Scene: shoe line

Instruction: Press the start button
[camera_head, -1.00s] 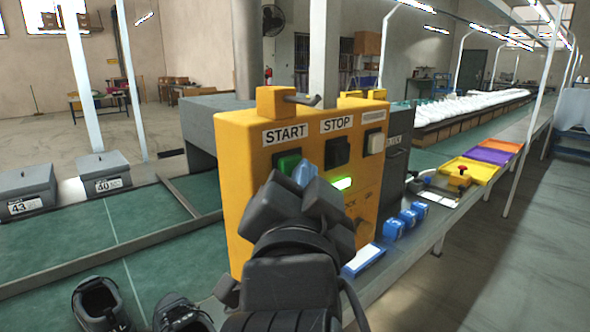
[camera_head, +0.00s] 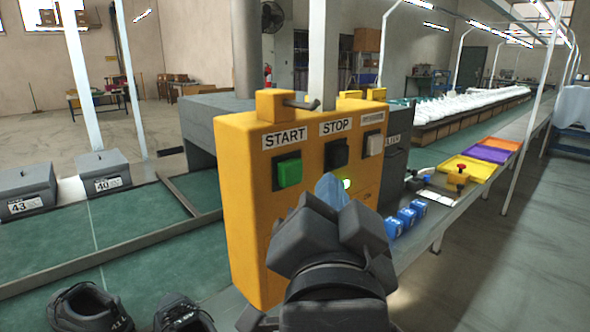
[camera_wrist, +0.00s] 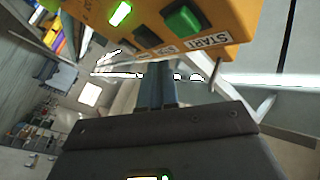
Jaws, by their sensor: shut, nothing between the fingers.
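The yellow control panel (camera_head: 243,190) stands upright beside the line. Its green START button (camera_head: 289,172) is in full view under the START label, and it also shows in the wrist view (camera_wrist: 183,20). The black STOP button (camera_head: 336,153) is to its right. My gripper (camera_head: 331,190) is shut and empty, with its bluish fingertips below and right of the START button, apart from it in the picture. In the wrist view the closed fingers (camera_wrist: 160,88) point away, with the panel across the top. My gripper hides the panel's lower right part.
A white button (camera_head: 375,145) sits right of STOP, and a lit green lamp (camera_head: 346,184) shows beside my fingertips. Blue blocks (camera_head: 408,217) stand right of the panel. Dark shoes (camera_head: 88,308) and grey boxes (camera_head: 104,172) are at left.

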